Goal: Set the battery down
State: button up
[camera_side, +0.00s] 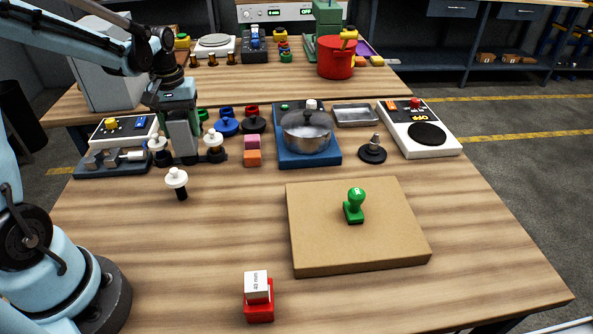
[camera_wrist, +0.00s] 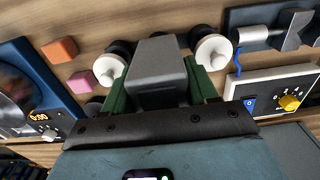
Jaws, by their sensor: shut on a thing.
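My gripper (camera_side: 183,132) is at the left of the table, pointing down, its dark green fingers on both sides of a grey block, which I take to be the battery (camera_side: 184,145). In the wrist view my gripper (camera_wrist: 163,88) is shut on this battery (camera_wrist: 158,62), which hides what is straight below it. The battery is upright, with its lower end close to the tabletop. I cannot tell whether it touches.
A control box (camera_side: 125,128) is left; pink (camera_side: 252,142) and orange (camera_side: 252,158) blocks and a pot (camera_side: 307,130) are right.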

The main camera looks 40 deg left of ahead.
jog(key=shift+f, duration=0.2)
jog(key=o, duration=1.4)
jog(key=shift+f, duration=0.1)
notch_tip(320, 180, up, 12)
jog(key=shift+r, duration=0.1)
jog(key=shift+d+r, duration=0.15)
jog(key=s+d+f+m+t, duration=0.2)
jog(key=s+d+m+t, duration=0.1)
jog(key=d, duration=0.5)
jog(key=s+d+f+m+t, duration=0.3)
jog(key=d+m, duration=0.3)
jog(key=d, duration=0.2)
jog(key=shift+s+d+f+t, duration=0.2)
jog(key=shift+d+t, duration=0.15)
jog(key=shift+t, duration=0.25)
jog(key=shift+r, duration=0.1)
